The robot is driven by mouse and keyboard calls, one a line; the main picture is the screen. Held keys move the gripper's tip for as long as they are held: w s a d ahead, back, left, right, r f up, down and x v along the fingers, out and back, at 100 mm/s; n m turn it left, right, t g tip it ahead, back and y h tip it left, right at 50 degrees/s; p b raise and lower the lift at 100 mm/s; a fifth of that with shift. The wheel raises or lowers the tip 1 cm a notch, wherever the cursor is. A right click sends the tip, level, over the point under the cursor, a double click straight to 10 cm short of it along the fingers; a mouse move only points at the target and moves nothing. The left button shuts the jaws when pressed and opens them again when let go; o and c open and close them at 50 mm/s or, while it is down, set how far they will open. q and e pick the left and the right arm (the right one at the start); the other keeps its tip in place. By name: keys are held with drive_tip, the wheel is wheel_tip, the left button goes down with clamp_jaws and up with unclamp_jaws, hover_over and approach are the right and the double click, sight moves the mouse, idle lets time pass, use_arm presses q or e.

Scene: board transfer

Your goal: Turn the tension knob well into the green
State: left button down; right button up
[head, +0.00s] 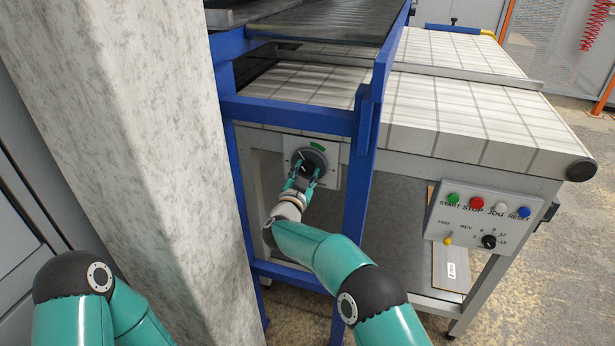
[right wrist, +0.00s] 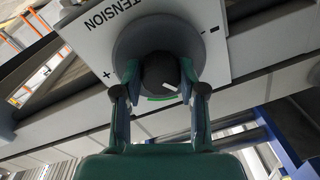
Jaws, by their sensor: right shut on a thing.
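The dark round tension knob (right wrist: 158,70) sits on a grey disc on a white plate (right wrist: 205,12) marked TENSION, with a plus and a minus sign. A short green arc (right wrist: 160,98) lies beside it. The knob's white pointer mark (right wrist: 171,87) points down and right in the right wrist view, apparently on the minus side of the arc. In the head view the green arc (head: 317,146) is above the knob. My right gripper (head: 304,172) is shut on the knob, a fingertip on each side. The left gripper is out of view; only my left arm shows.
Blue frame posts (head: 359,190) stand on both sides of the plate, close to my right arm. A concrete pillar (head: 140,120) stands at left. A control box (head: 480,218) with coloured buttons hangs at right. The conveyor belt (head: 480,110) runs above.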

drive_tip(key=m+b, duration=0.5)
drive_tip(key=shift+d+f, duration=0.1)
drive_tip(key=shift+f, duration=0.3)
drive_tip(key=m+b, duration=0.2)
drive_tip(key=m, duration=0.1)
drive_tip(key=shift+m+h+b, duration=0.3)
drive_tip(key=shift+b, duration=0.05)
drive_tip(key=shift+m+b, duration=0.55)
drive_tip(key=shift+m, duration=0.45)
drive_tip(key=o, duration=1.1)
drive_tip(key=shift+o, duration=0.2)
drive_tip(key=shift+r, duration=0.2)
